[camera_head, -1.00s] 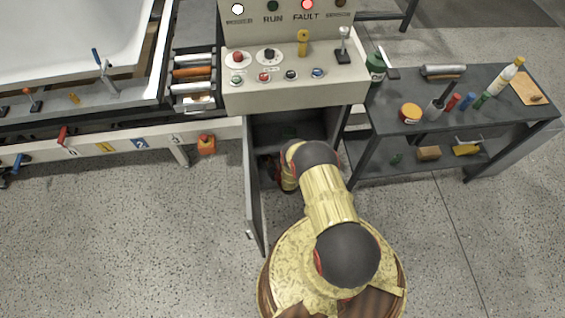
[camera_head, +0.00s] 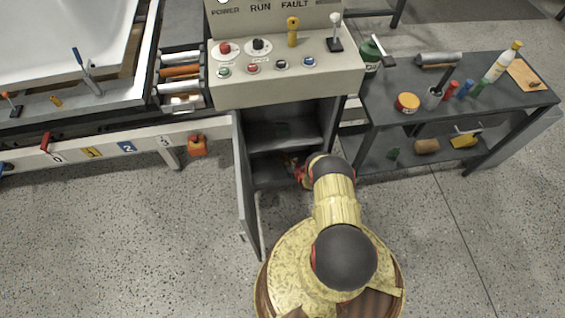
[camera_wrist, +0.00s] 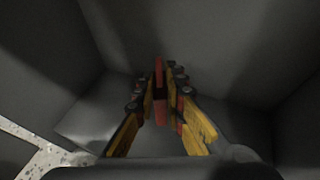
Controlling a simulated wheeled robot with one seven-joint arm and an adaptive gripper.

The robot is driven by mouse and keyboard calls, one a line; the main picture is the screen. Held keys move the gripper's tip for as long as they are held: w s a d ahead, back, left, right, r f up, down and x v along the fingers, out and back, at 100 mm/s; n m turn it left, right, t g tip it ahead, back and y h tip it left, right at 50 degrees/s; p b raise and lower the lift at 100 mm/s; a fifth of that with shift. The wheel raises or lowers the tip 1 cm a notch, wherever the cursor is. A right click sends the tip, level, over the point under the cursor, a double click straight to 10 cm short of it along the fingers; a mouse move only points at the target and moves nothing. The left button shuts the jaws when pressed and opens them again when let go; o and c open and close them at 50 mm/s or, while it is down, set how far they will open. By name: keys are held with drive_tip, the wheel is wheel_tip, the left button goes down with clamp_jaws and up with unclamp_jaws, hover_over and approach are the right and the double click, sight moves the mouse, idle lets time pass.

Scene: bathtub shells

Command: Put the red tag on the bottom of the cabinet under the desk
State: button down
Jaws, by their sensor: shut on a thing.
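The red tag (camera_wrist: 159,78) shows in the wrist view as a narrow red strip between the fingers. My gripper (camera_wrist: 160,100), with yellow and black fingers, is shut on it, inside a dark grey enclosure. In the head view the cabinet (camera_head: 285,135) under the control desk (camera_head: 285,90) stands open, with a shelf across its middle. My gripper (camera_head: 299,170) reaches into the lower compartment near the cabinet's right side. Whether the tag touches the cabinet bottom (camera_wrist: 95,125) cannot be told. My arm hides part of the opening.
The cabinet door (camera_head: 245,190) hangs open on the left. A dark side table (camera_head: 385,115) with jars, bottles and tools stands on the right. A small orange container (camera_head: 197,146) is on the floor at left. Speckled floor is free in front.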

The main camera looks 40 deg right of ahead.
drive_tip(key=shift+f+b, duration=0.55)
drive_tip(key=shift+f, duration=0.95)
drive_tip(key=shift+f, duration=0.2)
drive_tip(key=c, duration=1.8)
unclamp_jaws()
drive_tip(key=shift+c, duration=0.2)
drive_tip(key=shift+r, duration=0.1)
drive_tip(key=shift+s+r, duration=0.1)
drive_tip(key=shift+r, duration=0.05)
drive_tip(key=p+v, duration=0.5)
drive_tip(key=v, duration=0.7)
